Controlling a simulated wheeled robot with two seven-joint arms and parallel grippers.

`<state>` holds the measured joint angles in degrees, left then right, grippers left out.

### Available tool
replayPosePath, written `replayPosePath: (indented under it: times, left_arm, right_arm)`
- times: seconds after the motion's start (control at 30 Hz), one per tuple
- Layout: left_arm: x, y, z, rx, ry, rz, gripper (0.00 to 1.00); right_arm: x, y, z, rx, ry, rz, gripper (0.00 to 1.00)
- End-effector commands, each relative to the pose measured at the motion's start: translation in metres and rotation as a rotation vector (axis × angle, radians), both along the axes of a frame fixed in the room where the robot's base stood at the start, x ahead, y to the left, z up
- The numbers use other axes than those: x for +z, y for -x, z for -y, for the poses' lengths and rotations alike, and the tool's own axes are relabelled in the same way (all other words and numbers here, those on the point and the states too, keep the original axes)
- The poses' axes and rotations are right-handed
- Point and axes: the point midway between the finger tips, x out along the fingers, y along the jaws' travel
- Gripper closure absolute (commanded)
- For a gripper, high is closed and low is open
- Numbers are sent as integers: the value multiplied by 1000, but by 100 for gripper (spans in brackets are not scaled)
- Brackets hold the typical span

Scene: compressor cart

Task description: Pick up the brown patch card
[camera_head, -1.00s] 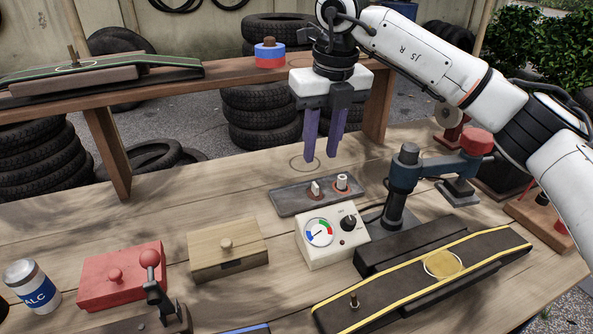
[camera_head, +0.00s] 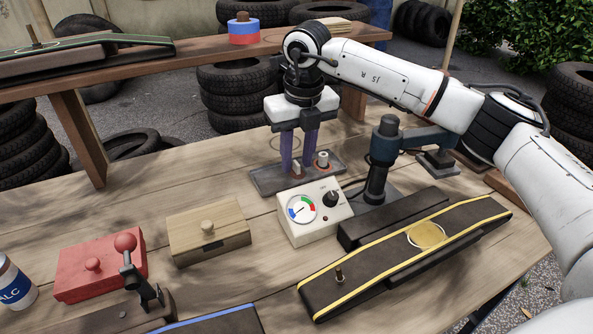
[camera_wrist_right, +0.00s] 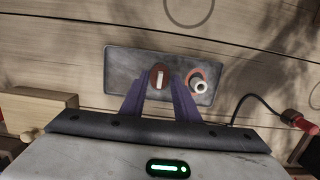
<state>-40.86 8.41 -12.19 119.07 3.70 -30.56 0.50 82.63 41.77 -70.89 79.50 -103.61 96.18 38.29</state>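No card that I can clearly tell as the brown patch card shows. A grey tray (camera_head: 262,181) on the bench holds a red-brown disc with a pale upright tab (camera_wrist_right: 159,77), and a white cylinder on a red ring (camera_wrist_right: 198,86). The cylinder also shows in the head view (camera_head: 323,160). In the right wrist view, the disc and tab appear just beyond the gap between the fingertips (camera_wrist_right: 161,85); contact cannot be told. My left gripper is not in view.
A gauge box (camera_head: 315,222) stands just in front of the tray, and a blue-grey clamp post (camera_head: 380,160) to its right. A wooden box (camera_head: 207,235), red box (camera_head: 100,268) and yellow-edged strip (camera_head: 385,265) lie nearer. A raised shelf (camera_head: 180,62) runs behind.

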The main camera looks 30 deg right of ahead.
Motion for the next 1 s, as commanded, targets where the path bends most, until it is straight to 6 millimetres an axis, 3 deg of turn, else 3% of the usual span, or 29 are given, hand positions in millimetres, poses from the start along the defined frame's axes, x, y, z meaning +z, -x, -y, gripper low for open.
replayPosePath:
  times: [0.13, 0.3, 0.77, 1.0]
  left_arm:
    - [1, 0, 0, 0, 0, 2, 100]
    - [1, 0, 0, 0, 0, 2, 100]
    - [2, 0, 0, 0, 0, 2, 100]
    - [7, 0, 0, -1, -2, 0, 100]
  right_arm:
    - [1, 0, 0, 0, 0, 1, 73]
    - [1, 0, 0, 0, 0, 1, 100]
    - [3, 0, 0, 0, -1, 2, 100]
    - [41, -1, 0, 0, -1, 5, 100]
